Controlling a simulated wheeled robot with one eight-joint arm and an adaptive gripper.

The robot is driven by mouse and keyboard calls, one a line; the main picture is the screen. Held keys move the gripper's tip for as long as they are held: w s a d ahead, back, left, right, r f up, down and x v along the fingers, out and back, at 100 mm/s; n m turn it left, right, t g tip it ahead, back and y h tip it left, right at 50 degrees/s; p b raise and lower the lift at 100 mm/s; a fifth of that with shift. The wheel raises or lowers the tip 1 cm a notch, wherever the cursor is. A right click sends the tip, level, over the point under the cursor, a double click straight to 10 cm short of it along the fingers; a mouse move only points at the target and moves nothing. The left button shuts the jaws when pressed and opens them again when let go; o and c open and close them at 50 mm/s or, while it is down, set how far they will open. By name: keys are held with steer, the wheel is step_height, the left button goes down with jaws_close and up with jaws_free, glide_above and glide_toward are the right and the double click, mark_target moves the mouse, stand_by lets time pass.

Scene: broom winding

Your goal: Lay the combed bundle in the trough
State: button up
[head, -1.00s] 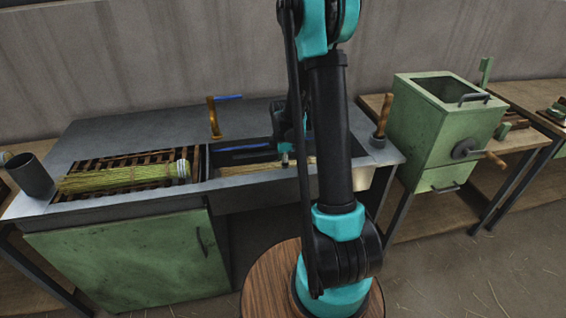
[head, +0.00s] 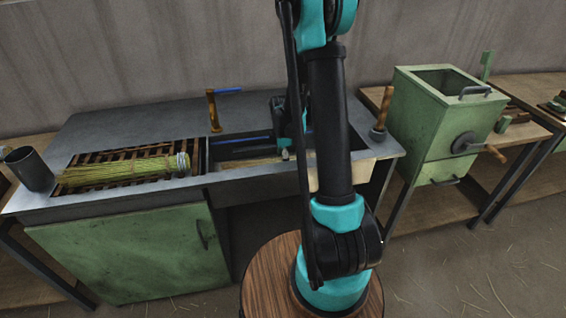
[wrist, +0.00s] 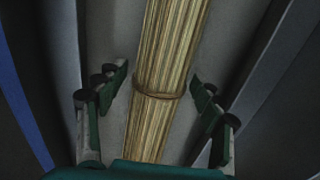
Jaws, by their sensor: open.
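A tan straw bundle (wrist: 178,45) with a thin brown tie runs lengthwise through the wrist view. A strip of it (head: 248,162) shows low inside the metal trough (head: 262,187) in the head view. My gripper (wrist: 160,75) is open, with one finger on each side of the bundle near the tie. Gaps show between both fingers and the straw. In the head view my gripper (head: 286,152) is over the trough, and my arm hides the trough's right part. A greener banded bundle (head: 120,170) lies on the slatted rack at the left.
A dark cup (head: 29,170) stands at the bench's left end. A wooden-handled post with a blue bar (head: 213,110) stands behind the trough. Another wooden handle (head: 383,108) stands at its right. A green cranked box (head: 436,130) is farther right.

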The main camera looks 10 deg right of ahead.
steer(key=shift+r, duration=0.15)
step_height(320, 180, up, 12)
stand_by(0.6)
stand_by(1.2)
steer(key=s+r+m+t, duration=0.5)
steer(key=s+m+t, duration=0.3)
steer(key=m, duration=1)
steer(key=s+f+g, duration=0.3)
steer(key=s+f, duration=0.3)
steer(key=s, duration=0.6)
steer(key=shift+s+d+f, duration=0.2)
steer(key=shift+s+f, duration=0.1)
steer(key=shift+s, duration=0.05)
